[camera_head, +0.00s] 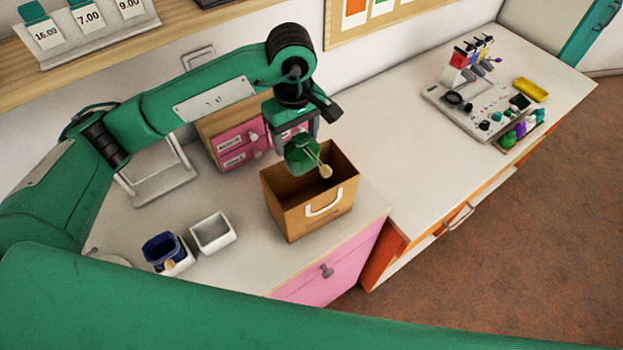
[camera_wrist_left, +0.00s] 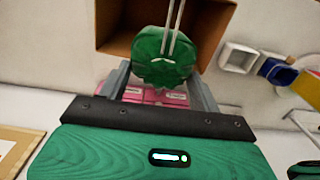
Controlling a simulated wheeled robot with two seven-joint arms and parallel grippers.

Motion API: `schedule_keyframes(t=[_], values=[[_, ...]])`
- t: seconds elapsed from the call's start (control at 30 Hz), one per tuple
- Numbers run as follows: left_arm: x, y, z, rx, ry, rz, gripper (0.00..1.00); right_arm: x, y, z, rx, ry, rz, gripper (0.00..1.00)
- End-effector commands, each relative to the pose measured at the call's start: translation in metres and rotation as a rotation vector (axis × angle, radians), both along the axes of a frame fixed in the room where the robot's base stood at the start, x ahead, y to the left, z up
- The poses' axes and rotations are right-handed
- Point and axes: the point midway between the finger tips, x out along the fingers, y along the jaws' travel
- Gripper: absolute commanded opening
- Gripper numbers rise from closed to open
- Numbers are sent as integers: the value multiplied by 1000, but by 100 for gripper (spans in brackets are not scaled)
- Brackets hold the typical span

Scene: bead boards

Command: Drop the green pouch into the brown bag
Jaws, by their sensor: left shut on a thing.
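The green pouch (camera_head: 301,157) has pale drawstrings ending in a wooden bead. My left gripper (camera_head: 296,138) is shut on it and holds it up by its sides. In the left wrist view the pouch (camera_wrist_left: 165,62) sits between my two fingers (camera_wrist_left: 162,85). The brown bag (camera_head: 300,212) stands upright and open on the counter, with a white handle on its front. The pouch hangs at the bag's opening, toward its back left; the bag (camera_wrist_left: 106,25) also shows behind the pouch in the left wrist view. I cannot tell exactly how high the pouch is over the rim. My right gripper is out of view.
A white box (camera_head: 213,232) and a white box holding a blue pouch (camera_head: 163,248) stand to the left of the bag. Pink drawers (camera_head: 238,147) stand behind it. Beads, tools and a yellow tray (camera_head: 530,90) are on the right counter, whose middle is clear.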

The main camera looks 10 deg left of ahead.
Motion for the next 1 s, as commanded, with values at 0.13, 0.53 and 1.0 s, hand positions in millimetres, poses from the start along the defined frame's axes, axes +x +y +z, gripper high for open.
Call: schedule_keyframes(t=[0.13, 0.53, 1.0], values=[[-1, 0, -13, 0, 3, 0, 42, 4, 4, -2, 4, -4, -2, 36], [-1, 0, -54, 0, 1, -1, 42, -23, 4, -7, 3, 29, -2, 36], [-1, 0, -58, -1, 1, -1, 80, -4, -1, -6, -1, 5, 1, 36]])
